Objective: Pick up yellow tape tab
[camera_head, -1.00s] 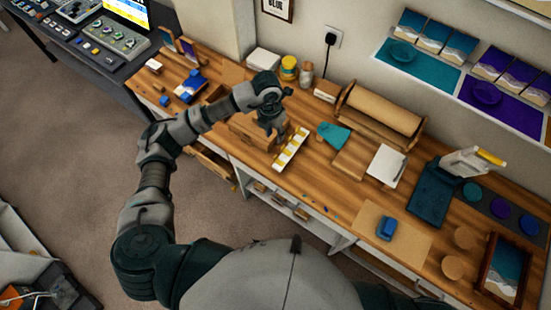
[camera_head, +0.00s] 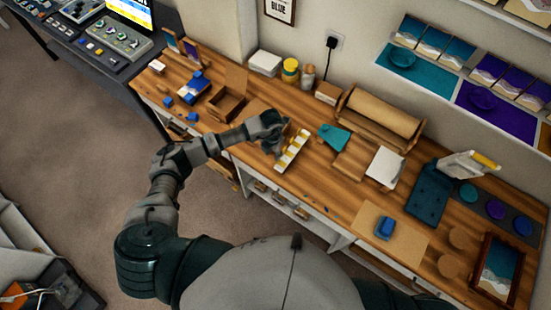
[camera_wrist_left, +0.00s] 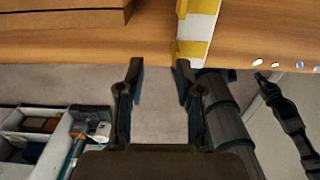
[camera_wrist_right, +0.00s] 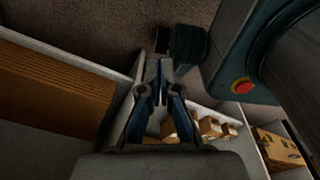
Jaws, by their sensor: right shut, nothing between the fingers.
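The yellow tape tabs sit in a row on a white strip (camera_head: 293,150), which lies on the wooden bench. In the left wrist view the strip's near end with yellow bands (camera_wrist_left: 192,48) is at the bench edge, just beyond and right of my left gripper. My left gripper (camera_wrist_left: 160,68) is open and empty, its right fingertip close to the strip's end. In the head view the left gripper (camera_head: 274,146) is just left of the strip, partly hidden by its own wrist. My right gripper (camera_wrist_right: 160,64) is shut and empty, away from the bench top.
A wooden box (camera_head: 226,104) stands left on the bench. A teal piece (camera_head: 332,138) and a paper roll (camera_head: 378,118) are right of the strip. Small coloured bits (camera_head: 313,207) lie near the front edge. Shelving with small boxes (camera_wrist_right: 212,128) is near my right gripper.

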